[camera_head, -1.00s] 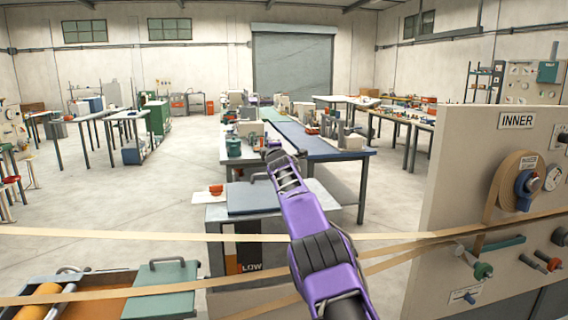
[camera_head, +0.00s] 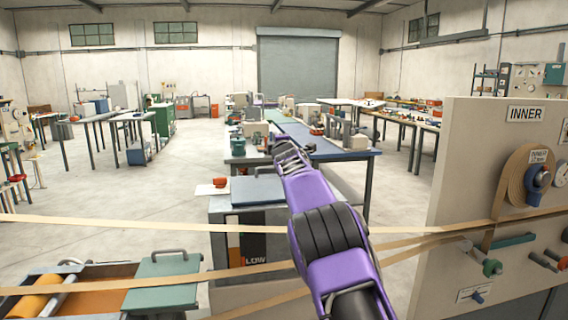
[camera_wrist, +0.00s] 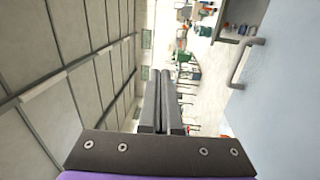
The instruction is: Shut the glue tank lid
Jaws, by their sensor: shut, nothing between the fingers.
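The blue lid (camera_head: 268,192) with a grey handle (camera_head: 263,171) lies about flat on top of the grey glue tank (camera_head: 222,240), which has a level gauge marked LOW. Whether a narrow gap is left under the lid cannot be told. My gripper (camera_head: 284,148) shows as the far end of my purple arm, above and beyond the lid's right side. In the wrist view my fingers (camera_wrist: 161,75) are together and empty. There the pale blue lid (camera_wrist: 285,90) fills the right side with its handle (camera_wrist: 243,62), apart from the fingers.
Paper strips (camera_head: 120,222) cross in front of the tank. A teal-covered tray with a roller (camera_head: 165,285) is at lower left. The INNER panel (camera_head: 465,150) stands at right. A long blue-topped table (camera_head: 320,145) lies beyond the tank.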

